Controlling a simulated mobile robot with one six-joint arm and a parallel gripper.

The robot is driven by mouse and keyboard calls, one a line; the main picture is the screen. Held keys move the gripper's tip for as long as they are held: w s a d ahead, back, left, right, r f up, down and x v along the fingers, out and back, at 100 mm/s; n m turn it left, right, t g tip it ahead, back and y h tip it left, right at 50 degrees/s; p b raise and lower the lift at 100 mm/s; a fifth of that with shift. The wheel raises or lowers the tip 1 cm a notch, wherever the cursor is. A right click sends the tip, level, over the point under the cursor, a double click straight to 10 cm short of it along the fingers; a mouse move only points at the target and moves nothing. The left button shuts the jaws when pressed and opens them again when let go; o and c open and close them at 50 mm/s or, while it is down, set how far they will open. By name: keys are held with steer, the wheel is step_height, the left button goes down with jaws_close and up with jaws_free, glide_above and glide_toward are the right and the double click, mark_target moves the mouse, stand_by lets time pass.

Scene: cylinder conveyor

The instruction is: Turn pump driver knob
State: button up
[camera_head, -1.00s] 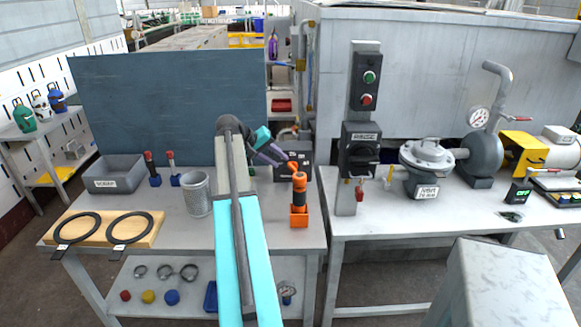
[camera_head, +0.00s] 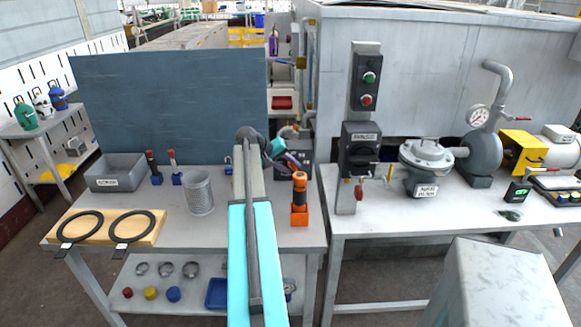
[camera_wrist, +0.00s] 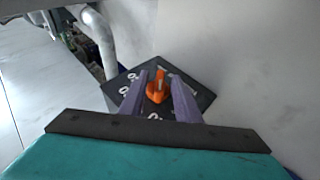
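In the wrist view an orange knob (camera_wrist: 157,92) sits on a black plate (camera_wrist: 120,88) with white markings. I take it for the pump driver knob. My gripper (camera_wrist: 159,80) is open, with one purple-grey finger on each side of the knob in that view. Whether the fingers touch the knob or are still short of it I cannot tell. In the head view my gripper (camera_head: 296,162) is at the dark box (camera_head: 308,173) at the back right of the left table. The gripper and arm hide part of the box, and I cannot make out the knob there.
An orange-and-black tool (camera_head: 300,195) stands in an orange holder just in front of the box. A dark switch panel (camera_head: 362,140) and a grey valve (camera_head: 426,158) stand to the right. A mesh cup (camera_head: 199,192) and a grey bin (camera_head: 116,173) are left of my arm.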

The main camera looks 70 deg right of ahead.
jaws_close()
steer(key=shift+f, duration=0.15)
steer(key=g+b, duration=0.1)
steer(key=h+b, duration=0.1)
steer(key=shift+w+a+f+g+b, duration=0.1)
steer(key=shift+w+f+g+b, duration=0.1)
steer(key=shift+g+b, duration=0.15)
steer(key=n+g+h+b, duration=0.1)
steer(key=g+b, duration=0.1)
steer(key=shift+f+b, duration=0.2)
steer(key=shift+b, duration=0.15)
steer(key=shift+r+g+h+b, duration=0.1)
steer(key=shift+g+h+b, duration=0.2)
steer(key=shift+g, duration=0.15)
jaws_free()
steer(key=shift+r, duration=0.1)
